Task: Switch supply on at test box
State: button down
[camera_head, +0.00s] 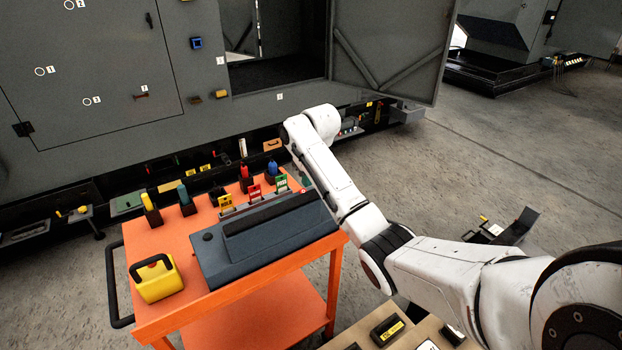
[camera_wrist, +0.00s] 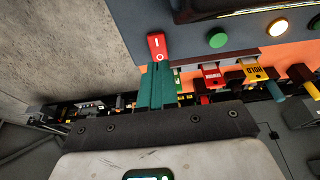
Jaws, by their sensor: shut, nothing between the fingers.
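The test box (camera_head: 220,262), a dark blue-grey case with a raised black lid part, lies on an orange cart. In the wrist view its panel (camera_wrist: 200,22) fills the top right. A red rocker switch (camera_wrist: 158,46) with a white mark sits at the panel's left end. My gripper (camera_wrist: 158,68) has its teal fingers shut together and empty, with the tips right at the switch's lower edge. I cannot tell whether they touch it.
Coloured tags (camera_wrist: 256,73) and tools in black holders line the cart's far edge. A yellow case (camera_head: 156,282) stands at the cart's left. The grey enclosure (camera_head: 100,90) stands behind, its door open.

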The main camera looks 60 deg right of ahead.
jog(key=s+a+v, duration=0.1)
jog(key=v, duration=0.8)
jog(key=shift+s, duration=0.35)
jog(key=shift+a, duration=0.1)
